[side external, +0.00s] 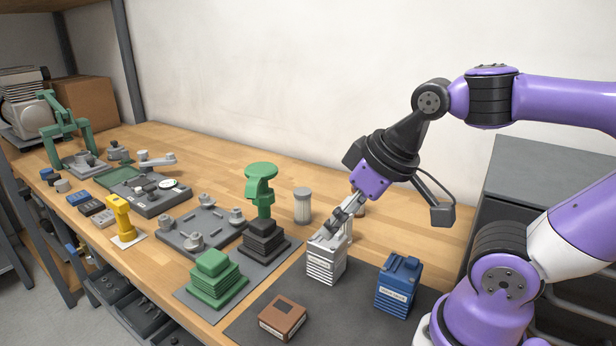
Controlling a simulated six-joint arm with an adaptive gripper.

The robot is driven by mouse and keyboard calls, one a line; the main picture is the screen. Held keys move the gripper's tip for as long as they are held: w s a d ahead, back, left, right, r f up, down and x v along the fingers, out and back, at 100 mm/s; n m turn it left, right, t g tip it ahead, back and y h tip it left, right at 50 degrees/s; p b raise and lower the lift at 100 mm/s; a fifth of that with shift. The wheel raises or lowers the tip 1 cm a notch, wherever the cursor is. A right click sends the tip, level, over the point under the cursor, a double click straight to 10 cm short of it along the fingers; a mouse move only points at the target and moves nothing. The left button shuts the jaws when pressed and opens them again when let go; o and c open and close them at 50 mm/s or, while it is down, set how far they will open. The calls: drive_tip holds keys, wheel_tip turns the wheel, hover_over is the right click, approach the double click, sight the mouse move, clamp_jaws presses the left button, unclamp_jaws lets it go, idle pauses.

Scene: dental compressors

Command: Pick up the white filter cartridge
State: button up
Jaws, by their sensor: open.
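A white, box-shaped cartridge (326,262) with dark ribbed lines on its front stands upright at the back of a dark grey mat (262,328). My gripper (336,232) points down and to the left, with its fingers at the top of this white cartridge. The fingers are open. They hide part of its top, and I cannot tell whether they touch it. A pale grey pleated cylinder (302,206) stands upright behind it on the bench, apart from my gripper.
A blue cartridge (398,287) stands to the right on the mat, and a brown box (282,318) lies in front. Green stacked plates (213,280) and a green press-like part (262,190) are on the left. Bare wooden bench (400,220) lies behind.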

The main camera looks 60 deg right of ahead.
idle(0.3)
drive_tip(key=n+g, duration=0.2)
drive_tip(key=g, duration=0.3)
hover_over(346, 227)
drive_tip(key=w, duration=0.2)
drive_tip(key=f, duration=0.6)
drive_tip(key=shift+s+d, duration=0.2)
drive_tip(key=shift+d, duration=0.1)
drive_tip(key=shift+g, duration=0.3)
drive_tip(key=f, duration=0.4)
drive_tip(key=shift+d+f, duration=0.25)
drive_tip(key=shift+f, duration=0.05)
drive_tip(key=f, duration=0.6)
drive_tip(key=shift+s+d, duration=0.1)
drive_tip(key=shift+d, duration=0.1)
drive_tip(key=shift+c, duration=0.4)
drive_tip(key=c, duration=1.2)
